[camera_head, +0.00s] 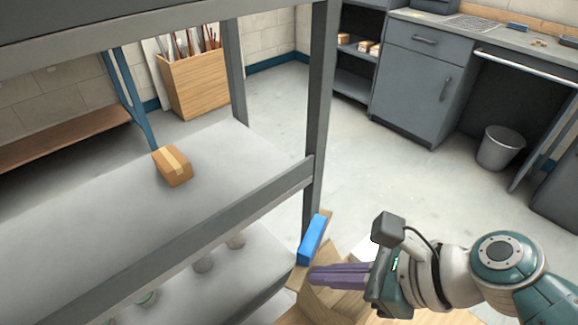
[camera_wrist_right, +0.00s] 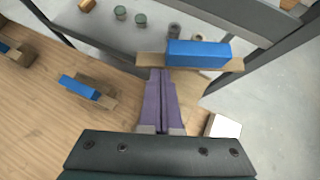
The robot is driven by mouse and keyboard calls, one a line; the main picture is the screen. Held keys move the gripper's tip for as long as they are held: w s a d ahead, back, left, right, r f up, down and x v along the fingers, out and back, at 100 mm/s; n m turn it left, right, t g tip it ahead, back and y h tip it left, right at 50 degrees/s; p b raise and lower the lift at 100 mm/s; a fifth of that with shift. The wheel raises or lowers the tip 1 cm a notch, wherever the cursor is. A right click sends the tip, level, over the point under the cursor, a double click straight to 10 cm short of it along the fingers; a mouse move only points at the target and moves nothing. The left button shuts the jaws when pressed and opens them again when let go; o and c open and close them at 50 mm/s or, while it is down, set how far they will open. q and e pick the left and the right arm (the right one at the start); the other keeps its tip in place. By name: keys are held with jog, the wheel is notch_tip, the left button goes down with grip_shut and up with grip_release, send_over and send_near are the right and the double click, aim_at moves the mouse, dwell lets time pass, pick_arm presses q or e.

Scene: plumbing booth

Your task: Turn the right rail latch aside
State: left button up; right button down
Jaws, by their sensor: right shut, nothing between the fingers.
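A blue latch bar (camera_head: 313,240) sits on a wooden piece (camera_head: 297,278) beside the grey rack post; it looks like the right rail latch. In the right wrist view this blue bar (camera_wrist_right: 198,54) lies lengthwise along a wooden strip (camera_wrist_right: 152,60). My right gripper (camera_head: 312,276) is shut and empty, its purple fingers pressed together. In the right wrist view its fingertips (camera_wrist_right: 158,73) are close to the near edge of the strip, left of the blue bar's middle; I cannot tell whether they touch. My left gripper is not in view.
Another blue bar (camera_wrist_right: 80,87) on a wooden block lies on the wooden surface (camera_wrist_right: 45,125) at left. A white block (camera_wrist_right: 222,127) is right of my fingers. The grey rack (camera_head: 318,110) stands close by, with a cardboard box (camera_head: 172,166) on its shelf. Open floor lies behind.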

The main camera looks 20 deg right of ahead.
jog(key=shift+a+r+m+t+h, duration=0.2)
jog(key=shift+a+m+t+h, duration=0.1)
jog(key=shift+a+m+t, duration=0.15)
jog(key=shift+a+p, duration=0.1)
jog(key=shift+p, duration=0.35)
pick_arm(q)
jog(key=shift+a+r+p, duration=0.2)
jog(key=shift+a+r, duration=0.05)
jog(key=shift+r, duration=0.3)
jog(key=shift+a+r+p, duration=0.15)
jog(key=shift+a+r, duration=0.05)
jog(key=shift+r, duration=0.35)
pick_arm(e)
jog(key=shift+a+f, duration=0.15)
jog(key=shift+a, duration=0.1)
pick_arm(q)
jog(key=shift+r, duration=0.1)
pick_arm(e)
jog(key=shift+w+a, duration=0.1)
jog(key=shift+a, duration=0.1)
